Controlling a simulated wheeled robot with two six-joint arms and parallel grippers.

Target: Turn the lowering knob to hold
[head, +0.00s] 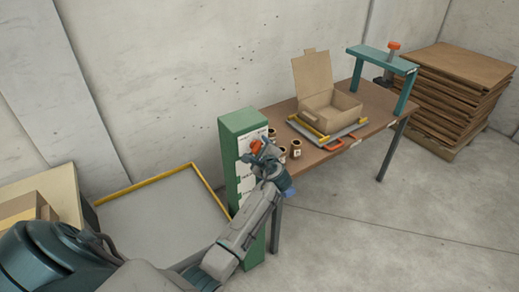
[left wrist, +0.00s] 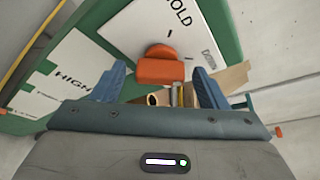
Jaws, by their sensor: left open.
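The orange knob (head: 256,146) sits on the upper face of a green post (head: 238,125). In the left wrist view the knob (left wrist: 160,70) stands on a white plate (left wrist: 150,30) with "HOLD" printed above it and a partly cut word, seemingly "DOWN", to the right. I cannot tell exactly which mark the knob points at. My left gripper (head: 262,157) is open in front of the post. In the wrist view its blue fingertips (left wrist: 159,85) are on either side of the knob, with gaps on both sides. My right gripper is not in view.
A second white label reading "HIGH" (left wrist: 72,72) is lower on the post. A brown table (head: 375,108) behind holds small brown jars (head: 295,149), an open cardboard box (head: 330,105) and a teal frame (head: 382,60). Stacked brown boards (head: 460,85) stand right. A yellow-edged grey plate (head: 160,220) lies left.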

